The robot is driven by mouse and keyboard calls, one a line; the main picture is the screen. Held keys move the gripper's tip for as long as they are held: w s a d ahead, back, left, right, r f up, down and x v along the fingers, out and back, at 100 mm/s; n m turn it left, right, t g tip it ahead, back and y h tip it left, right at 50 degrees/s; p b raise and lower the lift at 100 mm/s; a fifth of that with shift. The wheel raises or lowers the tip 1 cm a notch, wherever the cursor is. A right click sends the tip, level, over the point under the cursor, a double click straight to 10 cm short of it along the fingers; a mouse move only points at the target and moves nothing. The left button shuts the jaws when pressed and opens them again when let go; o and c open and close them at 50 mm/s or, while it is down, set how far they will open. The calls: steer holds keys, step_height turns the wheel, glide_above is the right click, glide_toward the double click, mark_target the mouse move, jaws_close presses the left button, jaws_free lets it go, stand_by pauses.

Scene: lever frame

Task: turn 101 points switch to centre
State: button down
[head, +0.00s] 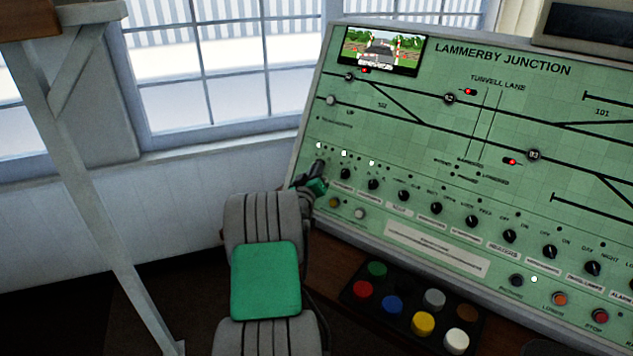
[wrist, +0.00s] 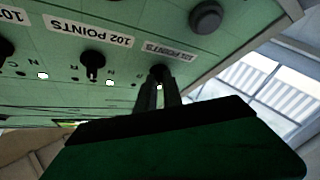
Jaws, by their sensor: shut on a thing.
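The points switches are small black rotary knobs in a row at the panel's lower left. In the wrist view, my gripper (wrist: 160,85) is shut on the end knob (wrist: 160,71) of this row. Its label (wrist: 170,50) is blurred, and my fingers hide most of the knob, so its pointing direction cannot be told. The neighbouring 102 points switch (wrist: 92,62) is free and in full view. In the head view, my gripper (head: 319,171) is at the left end of the row and covers the held knob.
The green Lammerby Junction panel (head: 437,262) fills the right side. Small white lights (head: 344,153) glow above the knobs. A black block of coloured push buttons (head: 392,325) sits below on the desk. A window (head: 250,60) and wooden post (head: 90,190) stand left.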

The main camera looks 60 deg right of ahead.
steer(key=f+m+g+b, duration=0.1)
steer(key=b, duration=0.3)
steer(key=f+m+g+h+b, duration=0.1)
steer(key=m+b, duration=0.1)
steer(key=b, duration=0.2)
steer(key=shift+w, duration=0.3)
steer(key=m+g+b, duration=0.1)
steer(key=m+b, duration=0.1)
steer(key=b, duration=0.3)
steer(key=shift+r, duration=0.15)
steer(key=m+b, duration=0.1)
steer(key=m+g+b, duration=0.1)
steer(key=b, duration=0.1)
steer(key=m+g+b, duration=0.1)
steer(key=b, duration=0.1)
steer(key=shift+w+r+h, duration=0.2)
steer(key=shift+r+h, duration=0.05)
steer(key=shift+h, duration=0.05)
steer(key=m+b, duration=0.1)
steer(key=m+g+b, duration=0.1)
steer(key=shift+r+m+g, duration=0.3)
steer(key=shift+r, duration=0.05)
steer(key=shift+r+b, duration=0.1)
steer(key=shift+b, duration=0.2)
steer(key=c, duration=1.5)
jaws_free()
